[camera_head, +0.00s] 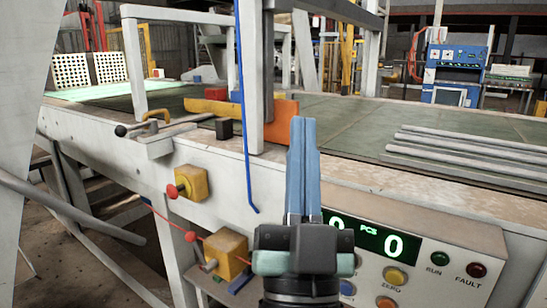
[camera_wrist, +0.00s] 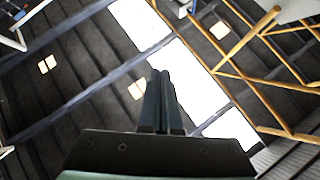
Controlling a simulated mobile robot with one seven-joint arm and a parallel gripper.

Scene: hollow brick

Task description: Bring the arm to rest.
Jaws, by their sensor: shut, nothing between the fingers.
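My gripper (camera_head: 303,130) points upward in the head view, in front of the near edge of a long machine table (camera_head: 340,112). Its two blue fingers are together with nothing between them. In the wrist view my gripper (camera_wrist: 161,80) shows dark, shut fingers against the roof. The gripper's base covers the left part of a control panel (camera_head: 420,250) in the head view.
The panel has a green lit display (camera_head: 375,240) and several round buttons. A grey post (camera_head: 252,80) and a blue rod (camera_head: 243,120) stand left of my gripper. Yellow boxes (camera_head: 188,184) with red knobs stick out at left. Grey bars (camera_head: 470,150) lie on the table at right.

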